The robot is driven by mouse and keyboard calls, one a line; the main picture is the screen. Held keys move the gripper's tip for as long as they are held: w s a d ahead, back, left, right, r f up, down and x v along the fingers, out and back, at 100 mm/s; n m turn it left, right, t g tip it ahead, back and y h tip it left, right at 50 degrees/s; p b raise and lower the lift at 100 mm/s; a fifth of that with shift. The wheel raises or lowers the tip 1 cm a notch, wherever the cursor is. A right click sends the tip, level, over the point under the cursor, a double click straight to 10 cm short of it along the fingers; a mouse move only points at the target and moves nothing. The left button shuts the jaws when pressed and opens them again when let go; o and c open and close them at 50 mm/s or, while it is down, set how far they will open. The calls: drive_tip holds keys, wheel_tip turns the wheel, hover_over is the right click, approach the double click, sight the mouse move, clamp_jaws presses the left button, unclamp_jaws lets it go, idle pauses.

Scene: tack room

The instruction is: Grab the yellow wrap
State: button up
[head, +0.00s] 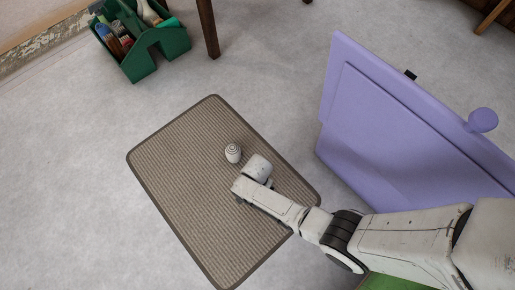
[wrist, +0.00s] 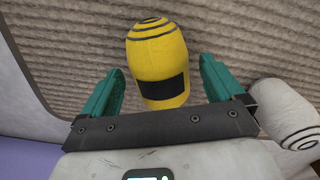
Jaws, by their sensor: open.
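The yellow wrap (wrist: 160,55) is a rolled bandage with a black band and dark spiral lines at its end. In the wrist view it lies between the two teal fingers of my gripper (wrist: 161,66). The fingers are open, with visible gaps on both sides of the wrap. In the head view the yellow wrap does not show, and my arm's end hides the fingers over the mat.
A purple panel with a knob (head: 400,125) stands right. A green caddy (head: 165,43) sits far left. The floor left is clear.

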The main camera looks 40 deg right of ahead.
drive_tip(key=shift+f, duration=0.2)
drive_tip(key=c, duration=1.2)
